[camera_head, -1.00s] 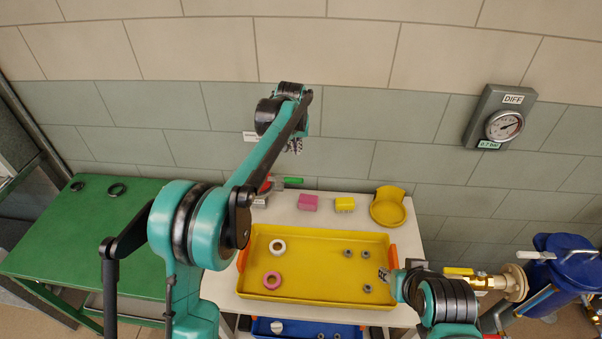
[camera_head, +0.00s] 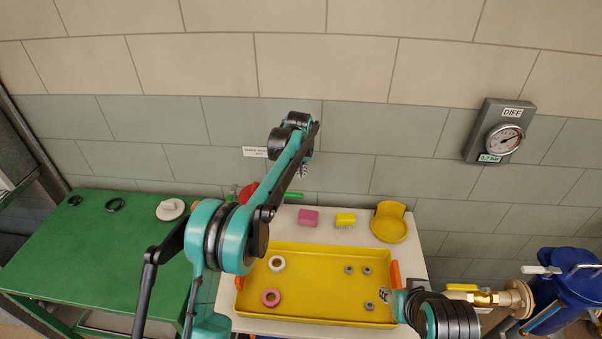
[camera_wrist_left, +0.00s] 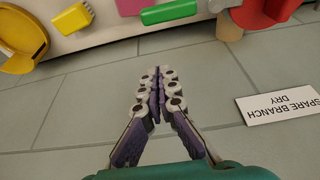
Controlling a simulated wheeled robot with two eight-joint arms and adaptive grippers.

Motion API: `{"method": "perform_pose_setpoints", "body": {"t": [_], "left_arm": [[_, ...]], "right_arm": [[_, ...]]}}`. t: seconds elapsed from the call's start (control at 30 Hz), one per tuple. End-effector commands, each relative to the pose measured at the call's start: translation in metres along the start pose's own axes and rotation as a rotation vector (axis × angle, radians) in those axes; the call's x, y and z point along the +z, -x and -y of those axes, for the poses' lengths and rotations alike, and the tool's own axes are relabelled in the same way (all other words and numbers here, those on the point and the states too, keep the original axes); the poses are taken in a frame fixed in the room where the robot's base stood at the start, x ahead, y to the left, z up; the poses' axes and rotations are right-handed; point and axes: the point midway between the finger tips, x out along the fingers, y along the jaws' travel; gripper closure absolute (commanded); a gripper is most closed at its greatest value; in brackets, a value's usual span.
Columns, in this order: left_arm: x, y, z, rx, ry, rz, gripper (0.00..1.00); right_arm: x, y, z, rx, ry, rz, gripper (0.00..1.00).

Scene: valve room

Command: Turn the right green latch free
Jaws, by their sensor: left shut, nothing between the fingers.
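A long green latch (camera_head: 293,196) sticks out to the right of a red part (camera_head: 250,194) at the back of the white table, partly behind my left arm. In the left wrist view the picture is turned round, and this latch (camera_wrist_left: 168,12) lies along the top edge beside the red part (camera_wrist_left: 262,16). A second green piece (camera_head: 232,190) shows left of the red part. My left gripper (camera_head: 303,174) is near the wall above the latch, apart from it. Its fingers (camera_wrist_left: 157,70) are shut and empty. My right gripper (camera_head: 386,295) is at the tray's right end, its fingers unclear.
A yellow tray (camera_head: 318,313) holds rings and several small grey parts. A pink block (camera_head: 308,217), a yellow brush (camera_head: 345,219) and a yellow dish (camera_head: 389,229) stand behind it. A green table (camera_head: 90,240) is left. The wall label (camera_wrist_left: 283,105) reads SPARE BRANCH DRY.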

Motion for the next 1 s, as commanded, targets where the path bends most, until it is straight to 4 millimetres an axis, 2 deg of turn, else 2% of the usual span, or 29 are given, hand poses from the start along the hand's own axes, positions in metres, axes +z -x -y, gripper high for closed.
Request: {"method": "perform_pose_setpoints", "body": {"t": [0.03,0.1,0.3,0.6,1.0], "left_arm": [[0.001,-0.015,0.000,0.000,0.000,0.000,1.00],[0.001,-0.030,0.000,0.000,0.000,0.000,1.00],[0.003,-0.063,0.000,0.000,0.000,0.000,1.00],[0.033,-0.049,0.000,0.000,0.000,0.000,1.00],[0.038,-0.045,0.000,0.000,0.000,0.000,1.00]], "right_arm": [[0.004,-0.006,0.000,0.000,0.000,0.000,0.65],[0.007,-0.010,0.000,0.000,0.000,0.000,0.65],[0.015,-0.021,0.000,0.000,0.000,0.000,0.65],[0.022,-0.030,0.000,0.000,0.000,0.000,0.65],[0.022,-0.031,0.000,0.000,0.000,0.000,0.65]]}}
